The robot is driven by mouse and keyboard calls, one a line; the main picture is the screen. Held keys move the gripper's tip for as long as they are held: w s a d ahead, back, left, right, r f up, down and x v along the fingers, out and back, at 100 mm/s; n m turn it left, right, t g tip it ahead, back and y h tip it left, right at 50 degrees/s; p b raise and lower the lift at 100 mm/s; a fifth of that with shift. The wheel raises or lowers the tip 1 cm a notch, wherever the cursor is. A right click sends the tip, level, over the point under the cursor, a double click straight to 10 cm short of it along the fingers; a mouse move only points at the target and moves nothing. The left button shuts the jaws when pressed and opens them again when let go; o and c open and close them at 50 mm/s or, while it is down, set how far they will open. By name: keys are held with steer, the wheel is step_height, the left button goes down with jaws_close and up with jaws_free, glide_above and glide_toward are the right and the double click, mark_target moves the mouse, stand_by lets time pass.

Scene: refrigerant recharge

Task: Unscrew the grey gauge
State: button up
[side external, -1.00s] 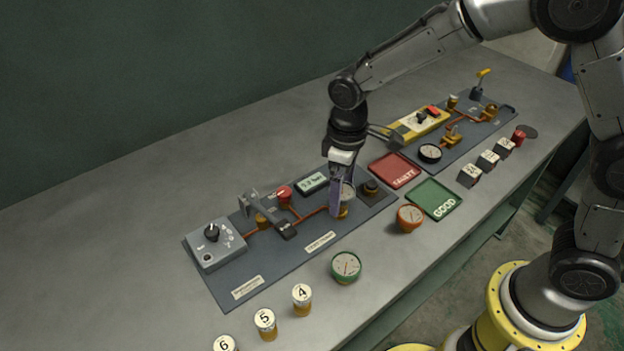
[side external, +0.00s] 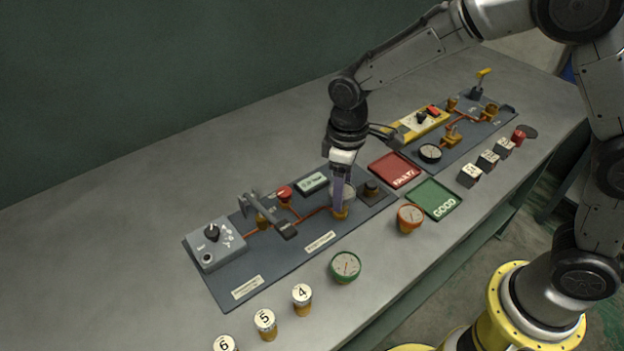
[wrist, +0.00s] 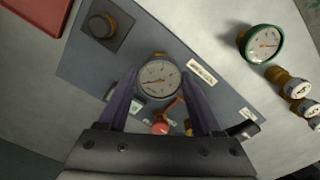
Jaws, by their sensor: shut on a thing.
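The grey gauge (wrist: 161,77) has a round pale dial and sits between my fingers in the wrist view. In the side view the gauge (side external: 348,193) is partly hidden behind a purple finger, above a brass fitting (side external: 341,213) at the end of a copper pipe on the near panel. My gripper (side external: 342,198) points down and is shut on the gauge, with one finger on each side of it. In the wrist view my gripper (wrist: 161,84) has its fingers alongside the dial's rim. I cannot tell whether the thread is loose.
A green gauge (side external: 345,267) and an orange gauge (side external: 409,218) stand on the bench in front. The red FAULTY tray (side external: 394,170) and green GOOD tray (side external: 434,199) lie to the right. A red knob (side external: 284,192) and a dark socket (side external: 372,188) flank the gauge.

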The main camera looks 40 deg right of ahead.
steer(key=n, duration=0.2)
steer(key=shift+n, duration=0.4)
steer(key=shift+n, duration=1.8)
steer(key=shift+n, duration=1.7)
